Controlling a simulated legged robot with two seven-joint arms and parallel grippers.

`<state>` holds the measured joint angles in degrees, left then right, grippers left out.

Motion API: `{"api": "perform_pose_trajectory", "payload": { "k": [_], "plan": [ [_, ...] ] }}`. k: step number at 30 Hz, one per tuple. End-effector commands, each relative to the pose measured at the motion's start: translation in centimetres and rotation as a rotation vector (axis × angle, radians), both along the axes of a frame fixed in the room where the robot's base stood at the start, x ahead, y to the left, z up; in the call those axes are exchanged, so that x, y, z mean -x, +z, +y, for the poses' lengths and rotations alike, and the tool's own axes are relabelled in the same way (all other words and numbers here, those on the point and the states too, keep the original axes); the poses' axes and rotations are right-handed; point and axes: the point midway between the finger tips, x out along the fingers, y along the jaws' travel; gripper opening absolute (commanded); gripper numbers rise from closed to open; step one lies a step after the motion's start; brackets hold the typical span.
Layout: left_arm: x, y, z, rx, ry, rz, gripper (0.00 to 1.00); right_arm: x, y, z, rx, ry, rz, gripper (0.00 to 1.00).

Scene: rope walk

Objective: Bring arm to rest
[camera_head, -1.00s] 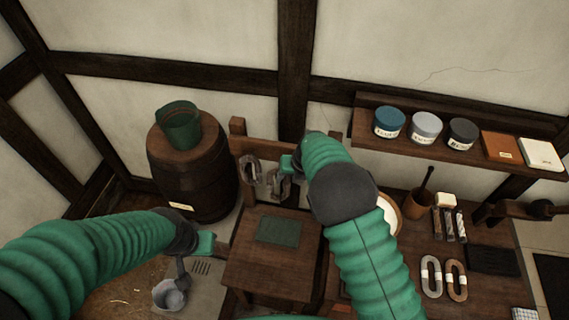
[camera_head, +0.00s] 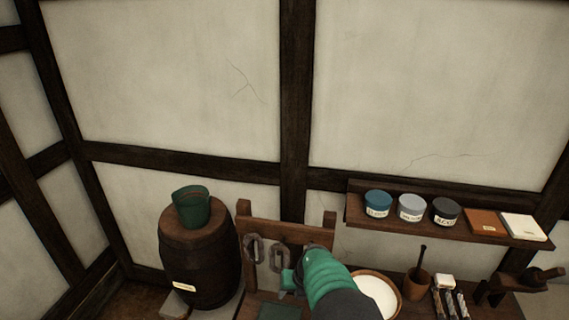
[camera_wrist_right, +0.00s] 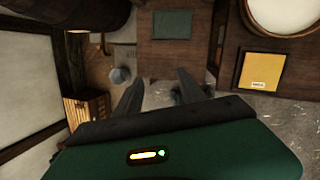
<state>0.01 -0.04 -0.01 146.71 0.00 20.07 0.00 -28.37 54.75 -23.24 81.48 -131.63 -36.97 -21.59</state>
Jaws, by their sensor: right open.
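My right arm rises from the bottom of the head view, with its green sleeve and dark joint. Its gripper (camera_head: 291,279) is at the arm's far end, partly hidden, in front of the wooden rack (camera_head: 285,229). In the right wrist view the gripper's two dark fingers (camera_wrist_right: 158,88) stand apart with nothing between them. Two grey looped hanks (camera_head: 254,249) hang on the rack close by; I cannot tell whether the gripper touches one. A green mat on a wooden stand (camera_wrist_right: 172,25) lies ahead in the wrist view. My left gripper is out of sight.
A barrel (camera_head: 200,262) with a green pail (camera_head: 191,206) stands left. A wall shelf (camera_head: 445,226) with jars is at right. A white-filled bowl (camera_head: 377,292) sits beside my arm, and a mortar (camera_head: 417,284) is farther right. A grey cup (camera_wrist_right: 120,75) shows low in the wrist view.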

Motion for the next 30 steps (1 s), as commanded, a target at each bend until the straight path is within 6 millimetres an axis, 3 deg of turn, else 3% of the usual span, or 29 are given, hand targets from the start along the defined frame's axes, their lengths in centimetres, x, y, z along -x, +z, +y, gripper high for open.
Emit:
{"api": "perform_pose_trajectory", "payload": {
  "k": [11,16,20,23,25,27,30],
  "plan": [
    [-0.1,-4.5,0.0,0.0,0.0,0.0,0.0,-1.8,0.1,-0.7,-0.264,-0.404,-0.063,0.47],
    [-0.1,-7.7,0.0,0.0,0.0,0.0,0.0,-2.3,0.3,-3.1,-0.435,-0.725,-0.094,0.47],
    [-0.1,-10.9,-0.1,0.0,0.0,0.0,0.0,-1.7,-0.3,-6.7,-0.582,-1.06,-0.102,0.47],
    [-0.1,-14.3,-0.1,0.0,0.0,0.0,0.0,0.3,-2.3,-10.8,-0.705,-1.41,-0.087,0.47],
    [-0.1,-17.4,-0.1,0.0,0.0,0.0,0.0,3.5,-5.0,-14.3,-0.786,-1.727,-0.053,0.47],
    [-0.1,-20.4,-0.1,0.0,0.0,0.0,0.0,8.4,-8.3,-17.2,-0.84,-2.065,0.009,0.47],
    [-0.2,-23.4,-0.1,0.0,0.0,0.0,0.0,15.7,-12.5,-18.8,-0.856,-2.473,0.117,0.47]
  ]
}}
